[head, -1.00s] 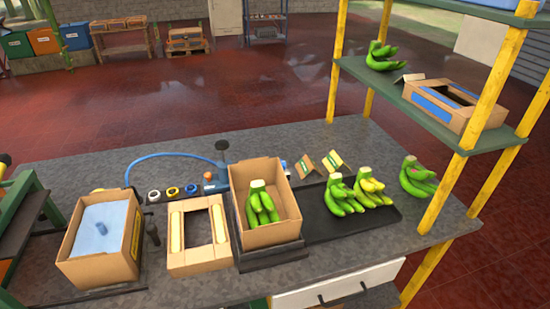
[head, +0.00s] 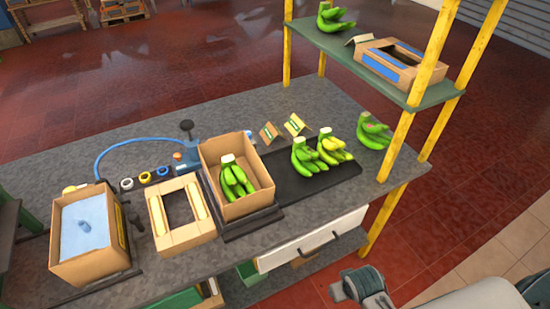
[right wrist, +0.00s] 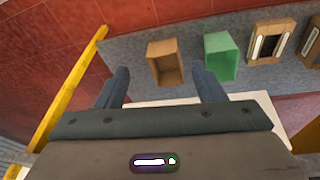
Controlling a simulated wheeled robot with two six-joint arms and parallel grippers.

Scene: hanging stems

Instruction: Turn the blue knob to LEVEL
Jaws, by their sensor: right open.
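A small round blue piece (head: 162,171) sits at the right end of a row with a yellow and a white ring at the back of the bench. A small blue lump (head: 84,226) stands on the pale blue top inside the left cardboard box (head: 95,268). I cannot tell which is the blue knob, and no LEVEL mark is readable. My right gripper (right wrist: 162,88) is open and empty in the right wrist view, away from both blue pieces. Part of my right arm shows at the lower right of the head view. My left gripper is out of view.
A cardboard box of green bananas (head: 233,212), a cardboard frame (head: 162,242) and a black tray (head: 295,189) with bananas fill the bench front. A blue hose (head: 125,141) curves behind. Yellow posts (head: 398,145) carry a shelf at right. A brown open box (right wrist: 164,65) shows in the wrist view.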

